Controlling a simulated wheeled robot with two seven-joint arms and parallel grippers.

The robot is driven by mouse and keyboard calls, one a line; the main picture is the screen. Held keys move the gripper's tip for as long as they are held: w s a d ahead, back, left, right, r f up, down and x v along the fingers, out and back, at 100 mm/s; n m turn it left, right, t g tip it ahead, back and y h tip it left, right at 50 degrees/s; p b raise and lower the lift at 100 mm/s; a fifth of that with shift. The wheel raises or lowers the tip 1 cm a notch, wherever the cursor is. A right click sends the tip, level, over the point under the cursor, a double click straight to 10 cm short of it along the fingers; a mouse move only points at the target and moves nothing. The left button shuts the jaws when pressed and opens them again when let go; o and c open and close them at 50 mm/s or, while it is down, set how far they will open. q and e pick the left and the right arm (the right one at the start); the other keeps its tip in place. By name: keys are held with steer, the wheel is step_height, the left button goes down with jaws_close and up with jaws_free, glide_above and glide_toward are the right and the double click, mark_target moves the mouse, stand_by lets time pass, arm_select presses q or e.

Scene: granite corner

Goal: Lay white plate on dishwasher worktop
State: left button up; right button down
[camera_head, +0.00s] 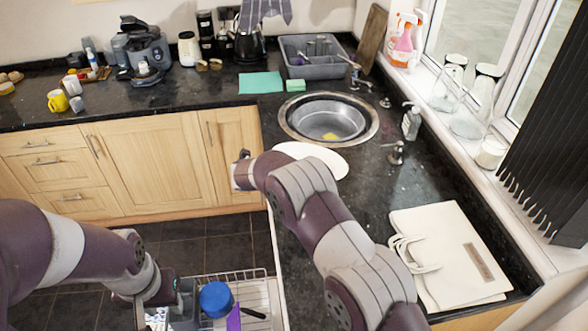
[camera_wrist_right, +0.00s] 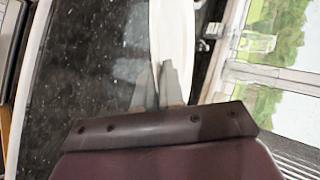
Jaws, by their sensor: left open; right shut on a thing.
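The white plate (camera_head: 318,156) shows behind my right arm, just in front of the sink, over the dark granite worktop (camera_head: 365,185). In the right wrist view, my right gripper (camera_wrist_right: 157,82) is shut on the edge of the white plate (camera_wrist_right: 172,35), which appears nearly edge-on. I cannot tell whether the plate touches the worktop. The head view hides the right fingers behind the arm. My left gripper (camera_head: 172,288) is open at lower left, by the dishwasher rack (camera_head: 262,290).
A round sink (camera_head: 328,118) with taps lies behind the plate. A white bag (camera_head: 450,255) lies on the worktop at right, below the window. The rack holds a blue cup (camera_head: 215,299) and a purple item (camera_head: 234,318). Bare granite lies between the plate and the bag.

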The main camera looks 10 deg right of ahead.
steer(key=shift+s, duration=0.1)
steer(key=shift+t+h, duration=0.4)
steer(key=d+f+b, duration=0.1)
steer(key=f+b, duration=0.2)
steer(key=d+f+b, duration=0.1)
steer(key=f+b, duration=0.3)
steer(key=d+f+b, duration=0.2)
steer(key=f+b, duration=0.1)
steer(key=b, duration=0.1)
steer(key=shift+w+f, duration=0.3)
steer(key=shift+f, duration=0.1)
steer(key=shift+a+f+b, duration=0.1)
steer(key=shift+f+b, duration=0.8)
steer(key=shift+f, duration=0.25)
steer(key=shift+s, duration=0.1)
steer(key=c, duration=0.8)
jaws_free()
